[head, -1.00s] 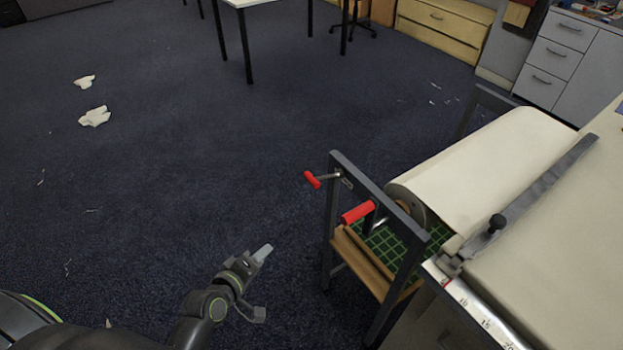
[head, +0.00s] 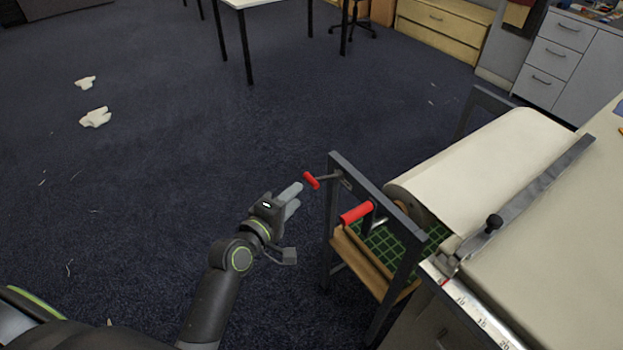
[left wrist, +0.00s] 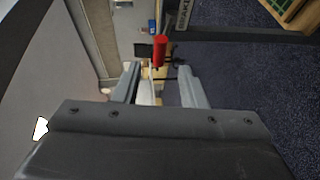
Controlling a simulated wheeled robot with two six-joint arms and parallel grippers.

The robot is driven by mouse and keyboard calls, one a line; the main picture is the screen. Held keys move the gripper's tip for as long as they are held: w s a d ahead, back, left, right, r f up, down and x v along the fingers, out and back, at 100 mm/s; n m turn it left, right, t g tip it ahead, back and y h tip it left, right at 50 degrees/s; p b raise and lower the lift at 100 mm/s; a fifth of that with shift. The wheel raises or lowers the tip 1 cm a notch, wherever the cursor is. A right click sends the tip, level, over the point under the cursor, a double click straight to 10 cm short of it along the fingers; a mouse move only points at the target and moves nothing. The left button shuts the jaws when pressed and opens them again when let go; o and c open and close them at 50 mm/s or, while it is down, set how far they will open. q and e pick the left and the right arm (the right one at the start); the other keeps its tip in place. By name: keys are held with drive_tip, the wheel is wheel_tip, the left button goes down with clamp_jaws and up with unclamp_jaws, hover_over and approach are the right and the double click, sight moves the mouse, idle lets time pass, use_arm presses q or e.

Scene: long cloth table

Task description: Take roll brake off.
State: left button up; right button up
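A small red grip (head: 311,180) sits on the end of a thin metal lever on the left side of the roll stand's grey frame (head: 375,187). A larger red handle (head: 357,213) is lower, beside the roll. The cream roll (head: 480,160) lies in the stand, its cloth running onto the table. My left gripper (head: 293,194) is just left of the small grip, apparently not touching it. In the left wrist view, my left gripper's fingers (left wrist: 158,84) are spread, with a red grip (left wrist: 160,50) beyond and between the tips. My right gripper is not in view.
The cloth table (head: 570,260) fills the right side, with a metal bar (head: 540,190) and black knob across it. A wooden shelf with a green gridded mat (head: 385,242) is under the roll. The carpet to the left is open, with white scraps (head: 95,117).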

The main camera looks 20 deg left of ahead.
sight(311, 179)
use_arm(q)
drive_tip(key=x, duration=0.8)
drive_tip(key=shift+w, duration=0.15)
drive_tip(key=shift+c, duration=0.2)
clamp_jaws()
